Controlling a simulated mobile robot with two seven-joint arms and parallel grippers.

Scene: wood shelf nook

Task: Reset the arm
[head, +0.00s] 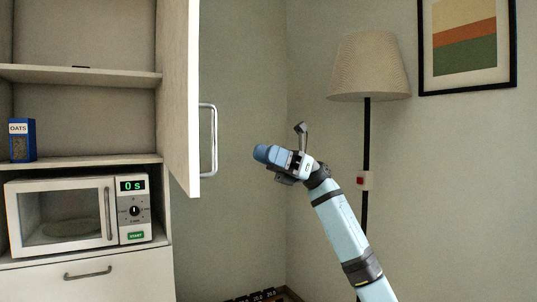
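My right arm (338,220) comes in from the lower right, light blue with dark joint bands. It is raised and reaches up and to the left, bent at the wrist. My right gripper (285,163) is in the air, apart from the cabinet door's handle to its left and the lamp to its right. I see nothing held in it, but its fingers are too small and turned away to tell whether they are open or shut. My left gripper is out of view.
The cabinet door (180,95) stands open, its metal handle (213,140) sticking out. The shelves hold an oats box (22,145) and a microwave (62,215) reading 0 s. A floor lamp (368,70) stands at right. A framed picture (466,40) hangs on the wall.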

